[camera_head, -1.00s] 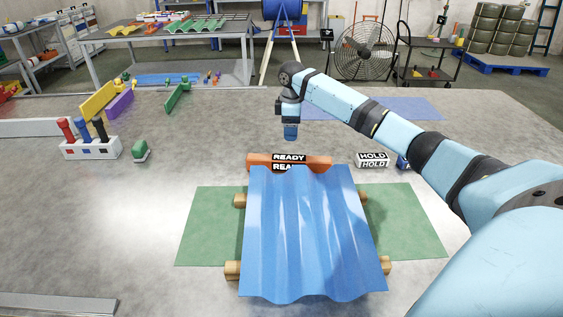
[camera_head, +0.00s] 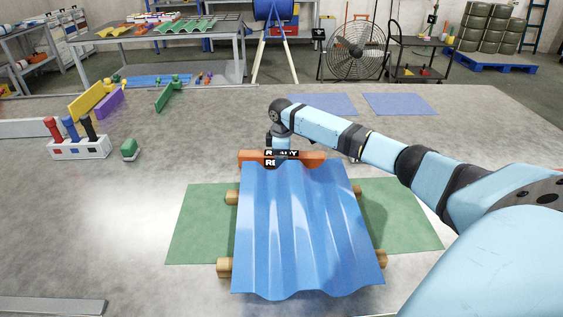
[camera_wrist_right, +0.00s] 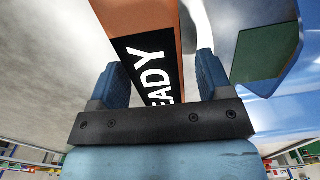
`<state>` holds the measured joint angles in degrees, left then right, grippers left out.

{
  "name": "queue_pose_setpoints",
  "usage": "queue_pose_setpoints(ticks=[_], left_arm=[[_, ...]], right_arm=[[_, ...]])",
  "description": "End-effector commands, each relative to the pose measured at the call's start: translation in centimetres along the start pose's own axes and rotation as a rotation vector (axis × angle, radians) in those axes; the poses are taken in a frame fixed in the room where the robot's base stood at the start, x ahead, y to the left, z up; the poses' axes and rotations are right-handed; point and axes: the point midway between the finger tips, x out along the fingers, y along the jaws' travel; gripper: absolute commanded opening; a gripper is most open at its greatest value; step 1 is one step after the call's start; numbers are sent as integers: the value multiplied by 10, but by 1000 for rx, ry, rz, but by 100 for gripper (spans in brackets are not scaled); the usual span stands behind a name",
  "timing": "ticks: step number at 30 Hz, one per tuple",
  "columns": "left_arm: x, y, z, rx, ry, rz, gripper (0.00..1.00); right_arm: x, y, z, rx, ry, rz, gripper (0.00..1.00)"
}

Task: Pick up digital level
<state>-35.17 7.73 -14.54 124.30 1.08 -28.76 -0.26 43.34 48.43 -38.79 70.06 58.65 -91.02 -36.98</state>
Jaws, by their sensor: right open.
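The digital level appears to be the orange bar (camera_head: 310,158) with black READY labels, lying at the far edge of the blue corrugated sheet (camera_head: 300,230). It also shows in the right wrist view (camera_wrist_right: 142,16). My right gripper (camera_head: 281,156) is low over the level and covers part of its label in the head view. In the wrist view, the open fingers (camera_wrist_right: 163,78) stand on either side of the bar, with a visible gap beside the right finger. I cannot tell whether the left finger touches it. My left gripper is out of view.
The sheet rests on wooden supports (camera_head: 224,266) over a green mat (camera_head: 195,225). Blue mats (camera_head: 400,104) lie at the back right. The left middle of the table is bare.

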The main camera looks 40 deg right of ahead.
Motion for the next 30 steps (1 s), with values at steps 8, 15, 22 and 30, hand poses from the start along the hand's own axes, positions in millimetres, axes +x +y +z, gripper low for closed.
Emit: queue_pose_setpoints(ticks=[8,15,22,30], left_arm=[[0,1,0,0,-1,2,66],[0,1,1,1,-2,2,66],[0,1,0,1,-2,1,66],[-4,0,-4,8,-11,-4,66]], right_arm=[[-1,0,0,0,0,0,49],[-1,0,0,0,1,1,10],[-6,0,0,0,2,1,10],[-58,1,-1,-1,3,4,10]])
